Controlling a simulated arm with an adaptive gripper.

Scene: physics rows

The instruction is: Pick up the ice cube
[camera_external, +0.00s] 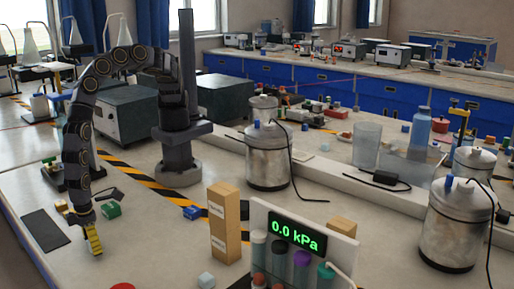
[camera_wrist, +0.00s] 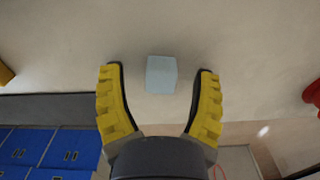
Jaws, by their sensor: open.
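The ice cube, a pale blue-white cube (camera_wrist: 161,75), shows in the wrist view in the gap between my two yellow ribbed fingers. Neither finger touches it in that view, and its distance beyond the fingertips is hard to tell. My gripper (camera_wrist: 159,72) is open and empty. In the external view my gripper (camera_external: 94,243) points down over the left front of the bench. A similar pale cube (camera_external: 206,280) lies at the front of the bench there, well to the right of my gripper. I cannot tell if it is the same cube.
A cardboard box (camera_external: 224,224) and a pressure display (camera_external: 297,237) with capped tubes stand right of my gripper. A green block (camera_external: 111,210), a blue block (camera_external: 191,213), a dark mat (camera_external: 45,229) and a red disc (camera_external: 122,286) lie around it. Metal canisters (camera_external: 268,160) stand farther back.

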